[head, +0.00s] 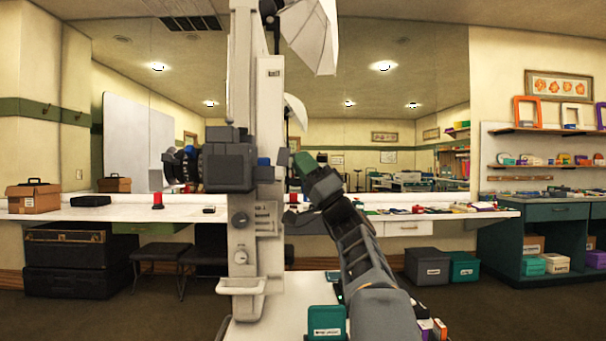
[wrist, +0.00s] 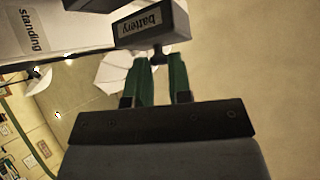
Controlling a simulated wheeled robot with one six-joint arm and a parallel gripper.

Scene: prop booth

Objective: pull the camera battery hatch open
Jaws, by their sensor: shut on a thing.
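The camera (head: 228,165) is a dark grey block with a lens on its left, mounted on a tall pale stand (head: 243,130). In the wrist view, the battery hatch (wrist: 152,24) is a grey block labelled "battery". A small dark knob (wrist: 159,53) sticks out from it towards me. My gripper (wrist: 161,62) has its green fingers shut on this knob, one on each side. In the head view, my gripper (head: 303,163) is raised just right of the stand, and the hatch is hard to make out there. I cannot tell how far the hatch stands open.
A white umbrella (head: 308,35) hangs above the stand. A long counter (head: 130,209) with small items runs along the mirror wall. A green box (head: 326,321) sits low beside my arm.

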